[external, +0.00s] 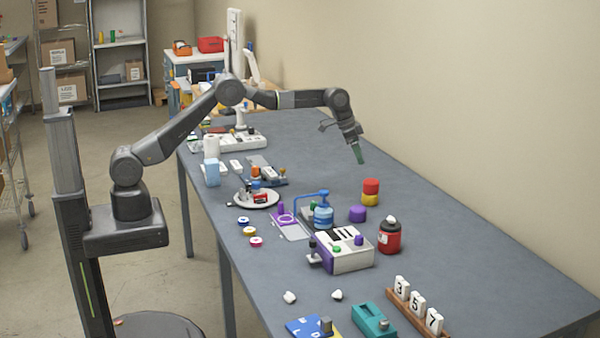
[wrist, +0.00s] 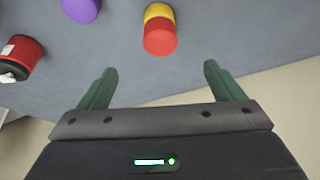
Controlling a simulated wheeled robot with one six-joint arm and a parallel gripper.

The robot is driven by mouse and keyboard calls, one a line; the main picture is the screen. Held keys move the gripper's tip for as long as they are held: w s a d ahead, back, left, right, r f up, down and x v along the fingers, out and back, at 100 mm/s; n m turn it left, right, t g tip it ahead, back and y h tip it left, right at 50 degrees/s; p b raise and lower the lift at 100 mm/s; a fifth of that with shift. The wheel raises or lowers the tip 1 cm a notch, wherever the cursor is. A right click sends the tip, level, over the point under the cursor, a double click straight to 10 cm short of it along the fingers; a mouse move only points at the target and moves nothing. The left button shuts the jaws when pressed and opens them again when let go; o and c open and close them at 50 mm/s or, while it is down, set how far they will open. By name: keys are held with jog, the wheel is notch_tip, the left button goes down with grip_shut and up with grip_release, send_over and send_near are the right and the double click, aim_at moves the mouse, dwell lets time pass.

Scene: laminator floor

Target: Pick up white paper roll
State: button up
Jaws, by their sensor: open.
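A white upright cylinder that looks like the paper roll (external: 211,147) stands near the table's left edge, behind a light blue box (external: 211,173) in the external view. It does not show in the wrist view. My gripper (external: 358,155) hangs above the right side of the table, well to the right of the roll. Its green fingers (wrist: 158,82) are apart, with nothing between them.
A purple cylinder (external: 357,214) and a red canister (external: 390,236) stand nearby. A plate (external: 268,201) with small items and a white device (external: 222,139) are near the roll. The wall bounds the right.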

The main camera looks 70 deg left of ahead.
jog(key=s+a+n+y, duration=0.1)
jog(key=s+a+n, duration=0.15)
jog(key=a, duration=1.45)
jog(key=n+g+y+b, duration=0.1)
jog(key=n+y, duration=0.3)
jog(key=n, duration=0.8)
send_over(211, 136)
jog(key=s+d, duration=0.3)
jog(key=p+x, duration=0.1)
jog(key=x, duration=0.7)
jog(key=shift+w, duration=0.2)
jog(key=shift+s+p+x, duration=0.1)
jog(key=shift+p+x, duration=0.4)
jog(key=shift+x, duration=0.8)
jog(key=shift+s+p+x, duration=0.15)
jog(key=shift+p+x, duration=0.35)
jog(key=shift+x, duration=0.8)
jog(key=shift+c, duration=0.5)
